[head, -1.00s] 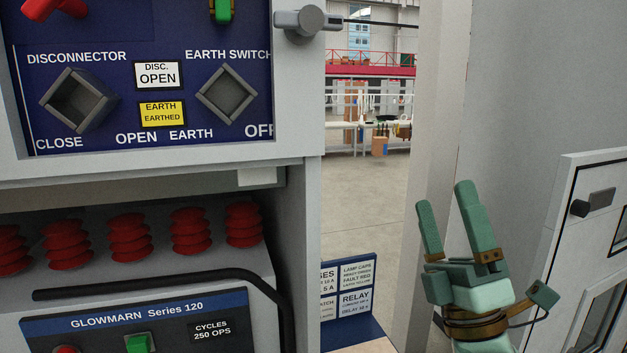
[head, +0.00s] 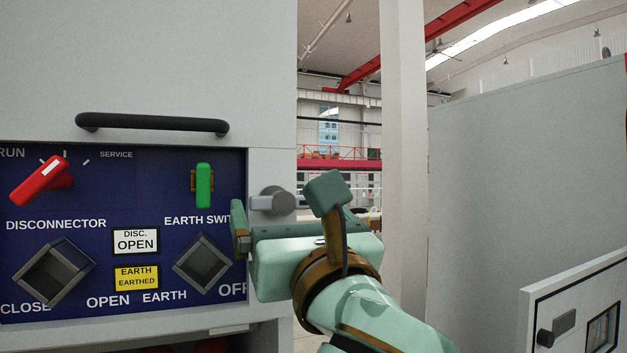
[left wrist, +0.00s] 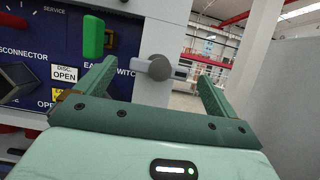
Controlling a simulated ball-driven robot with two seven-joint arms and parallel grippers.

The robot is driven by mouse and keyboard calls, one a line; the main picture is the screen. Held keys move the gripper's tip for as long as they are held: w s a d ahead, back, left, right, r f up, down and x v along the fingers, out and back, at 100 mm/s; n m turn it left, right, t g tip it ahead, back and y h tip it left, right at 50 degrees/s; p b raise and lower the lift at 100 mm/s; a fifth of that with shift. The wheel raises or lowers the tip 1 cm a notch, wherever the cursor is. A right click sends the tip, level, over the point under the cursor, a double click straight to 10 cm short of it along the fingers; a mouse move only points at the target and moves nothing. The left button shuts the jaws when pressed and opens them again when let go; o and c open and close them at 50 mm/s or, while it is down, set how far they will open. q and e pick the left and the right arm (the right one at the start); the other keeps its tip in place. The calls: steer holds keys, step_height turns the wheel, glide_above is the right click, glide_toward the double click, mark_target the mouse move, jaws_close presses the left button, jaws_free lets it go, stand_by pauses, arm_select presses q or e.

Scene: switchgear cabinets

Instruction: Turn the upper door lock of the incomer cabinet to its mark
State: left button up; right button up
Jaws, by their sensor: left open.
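A grey door lock (head: 275,200) with a round hub and short lever is on the right edge of the cabinet front (head: 190,70), beside the blue panel. Its lever lies about level, pointing left. My left gripper (head: 283,208) is open in front of the lock, a finger on either side and partly in front of it. In the left wrist view the lock (left wrist: 157,68) sits between the two open fingers (left wrist: 157,74), with clear gaps on both sides. I cannot make out a mark by the lock. My right gripper is not in view.
The blue panel (head: 130,210) carries a red knob (head: 42,180), a green handle (head: 203,185) and two square sockets. A black bar handle (head: 152,124) juts out above it. Another grey cabinet door (head: 575,310) stands at lower right. An open gap lies right of the cabinet.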

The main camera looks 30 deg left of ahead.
mark_target(284, 202)
arm_select(q)
steer(key=p+x, duration=0.1)
steer(key=x, duration=0.2)
steer(key=shift+w+a+r, duration=0.2)
steer(key=shift+w, duration=0.05)
steer(key=shift+w+a, duration=0.15)
steer(key=shift+a, duration=0.05)
steer(key=c, duration=1)
